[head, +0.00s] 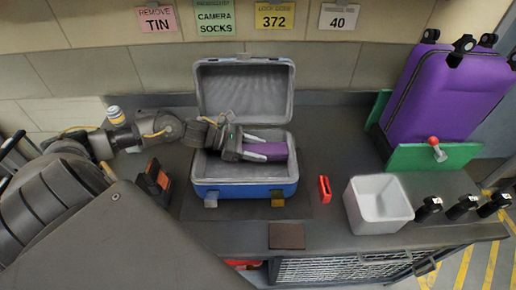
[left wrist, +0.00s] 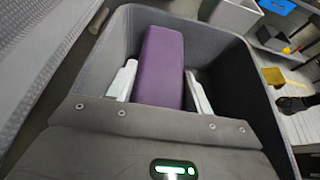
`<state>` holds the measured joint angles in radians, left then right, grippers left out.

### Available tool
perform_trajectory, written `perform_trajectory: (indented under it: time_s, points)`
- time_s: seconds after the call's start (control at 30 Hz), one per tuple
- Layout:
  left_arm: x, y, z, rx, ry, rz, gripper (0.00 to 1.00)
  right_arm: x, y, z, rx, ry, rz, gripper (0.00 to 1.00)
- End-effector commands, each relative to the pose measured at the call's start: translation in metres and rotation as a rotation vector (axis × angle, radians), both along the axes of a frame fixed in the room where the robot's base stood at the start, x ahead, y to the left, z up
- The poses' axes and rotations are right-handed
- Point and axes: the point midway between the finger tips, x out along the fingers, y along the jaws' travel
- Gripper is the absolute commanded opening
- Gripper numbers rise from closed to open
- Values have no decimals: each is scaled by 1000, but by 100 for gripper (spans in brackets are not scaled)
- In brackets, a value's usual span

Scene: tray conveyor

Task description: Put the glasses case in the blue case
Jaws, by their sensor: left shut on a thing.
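The blue case (head: 244,188) stands open on the counter, its grey-lined lid raised at the back. My left gripper (head: 266,147) reaches into it from the left and is shut on the purple glasses case (head: 272,151). In the left wrist view the glasses case (left wrist: 163,66) lies between the two pale fingers (left wrist: 160,88), inside the grey-lined walls of the blue case (left wrist: 240,75). Whether the glasses case touches the bottom I cannot tell. My right gripper is not in view.
To the right are a small red object (head: 324,189) and an empty white bin (head: 378,205). A purple suitcase (head: 432,95) stands at the back right, by a green panel (head: 410,158). A black and orange item (head: 154,180) is left of the case.

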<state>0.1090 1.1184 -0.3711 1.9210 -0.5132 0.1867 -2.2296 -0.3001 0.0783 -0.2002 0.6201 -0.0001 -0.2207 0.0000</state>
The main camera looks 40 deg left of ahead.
Motion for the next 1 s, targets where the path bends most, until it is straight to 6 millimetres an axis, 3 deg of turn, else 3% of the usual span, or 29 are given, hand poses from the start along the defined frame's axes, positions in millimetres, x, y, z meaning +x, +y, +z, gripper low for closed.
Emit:
perform_trajectory:
  time_s: [0.3,0.33,0.47,0.77,1.0]
  points:
    - [4,-6,-6,0,-1,-3,26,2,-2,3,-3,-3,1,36]
    - [4,-6,-6,1,-1,-3,55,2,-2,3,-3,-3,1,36]
    - [3,-5,-6,0,0,-1,72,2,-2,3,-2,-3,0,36]
    - [2,-4,-6,1,0,0,72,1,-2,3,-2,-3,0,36]
    - [-14,17,1,7,2,-2,72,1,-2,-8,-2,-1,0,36]
